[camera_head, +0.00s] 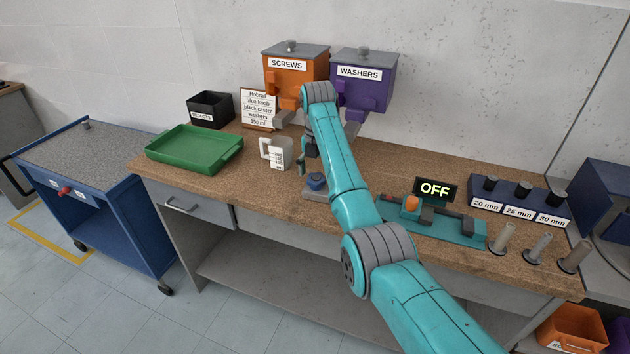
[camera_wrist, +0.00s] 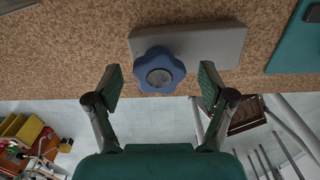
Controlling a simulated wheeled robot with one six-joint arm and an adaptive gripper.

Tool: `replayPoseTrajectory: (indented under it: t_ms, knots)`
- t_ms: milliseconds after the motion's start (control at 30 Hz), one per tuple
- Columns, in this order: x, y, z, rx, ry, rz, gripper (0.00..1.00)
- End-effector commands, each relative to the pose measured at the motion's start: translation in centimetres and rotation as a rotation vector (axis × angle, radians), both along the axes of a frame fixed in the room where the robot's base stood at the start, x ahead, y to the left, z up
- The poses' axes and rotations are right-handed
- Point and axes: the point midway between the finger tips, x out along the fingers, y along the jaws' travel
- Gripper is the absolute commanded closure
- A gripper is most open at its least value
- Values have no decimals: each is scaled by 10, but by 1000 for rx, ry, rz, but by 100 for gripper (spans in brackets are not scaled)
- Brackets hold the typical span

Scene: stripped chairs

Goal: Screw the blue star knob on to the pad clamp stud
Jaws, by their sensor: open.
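The blue star knob (camera_head: 316,181) is at the grey pad clamp plate (camera_head: 318,196), near the front edge of the bench. In the wrist view the lobed knob (camera_wrist: 149,60) shows a round grey centre and overlaps the front side of the plate (camera_wrist: 215,45). The stud is not distinct, and I cannot tell how far the knob is threaded. My gripper (camera_wrist: 160,80) is open, with one finger to each side of the knob and visible gaps between. In the head view my gripper (camera_head: 307,158) is just above the knob, partly hidden by my arm.
A measuring jug (camera_head: 276,153) and green tray (camera_head: 195,149) stand to the left. A teal fixture (camera_head: 455,228) with an OFF display (camera_head: 435,189) is to the right. The orange screws bin (camera_head: 296,75) and purple washers bin (camera_head: 362,85) hang behind.

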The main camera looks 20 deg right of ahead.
Motion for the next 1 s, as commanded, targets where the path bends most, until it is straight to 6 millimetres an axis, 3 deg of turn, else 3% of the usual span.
replayPoseTrajectory:
  t_ms: [333,733,1000]
  knots:
    - [2,1,0,0,0,325,19]
    - [2,1,-2,1,1,343,19]
    - [1,1,-19,0,2,343,19]
